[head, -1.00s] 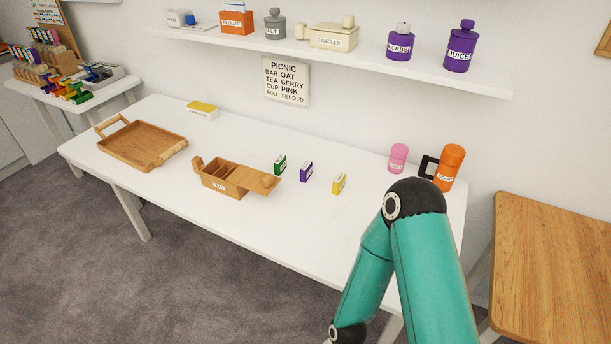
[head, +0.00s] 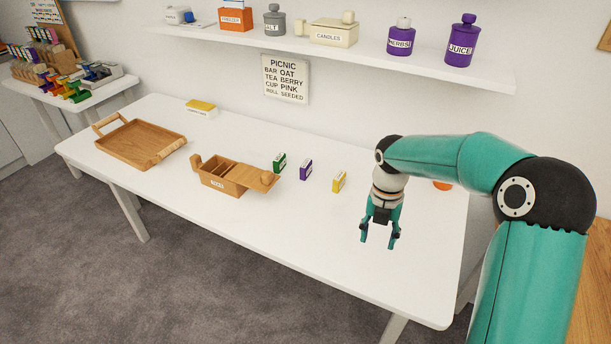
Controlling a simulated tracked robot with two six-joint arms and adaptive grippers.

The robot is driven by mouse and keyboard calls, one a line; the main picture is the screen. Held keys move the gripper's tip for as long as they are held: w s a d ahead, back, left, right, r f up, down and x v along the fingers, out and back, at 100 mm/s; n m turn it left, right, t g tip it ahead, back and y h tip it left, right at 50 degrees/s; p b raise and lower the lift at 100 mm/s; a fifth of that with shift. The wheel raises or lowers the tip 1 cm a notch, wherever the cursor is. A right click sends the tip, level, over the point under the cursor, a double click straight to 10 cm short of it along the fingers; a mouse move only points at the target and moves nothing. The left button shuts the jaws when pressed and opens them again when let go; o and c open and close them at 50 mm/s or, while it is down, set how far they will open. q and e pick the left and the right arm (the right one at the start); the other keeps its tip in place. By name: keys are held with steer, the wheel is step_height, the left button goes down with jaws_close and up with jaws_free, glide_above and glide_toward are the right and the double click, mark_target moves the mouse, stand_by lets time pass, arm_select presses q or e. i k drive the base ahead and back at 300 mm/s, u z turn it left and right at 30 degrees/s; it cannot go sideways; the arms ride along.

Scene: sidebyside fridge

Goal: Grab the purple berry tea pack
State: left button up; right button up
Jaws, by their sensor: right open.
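The purple tea pack (head: 305,170) stands upright on the white table, between a green pack (head: 280,163) on its left and a yellow pack (head: 339,181) on its right. My right gripper (head: 378,244) is open and empty, pointing down over the right part of the table. It is to the right of the yellow pack and nearer the front edge, apart from all the packs. My left gripper is not in view.
A wooden box (head: 222,181) with a lid set askew is left of the packs. A wooden tray (head: 140,143) lies farther left. A wall shelf (head: 350,62) with containers hangs behind. The table front (head: 300,225) is clear.

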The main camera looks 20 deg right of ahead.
mark_target(307, 168)
steer(key=z, duration=0.05)
steer(key=i, duration=1.5)
steer(key=u, duration=0.05)
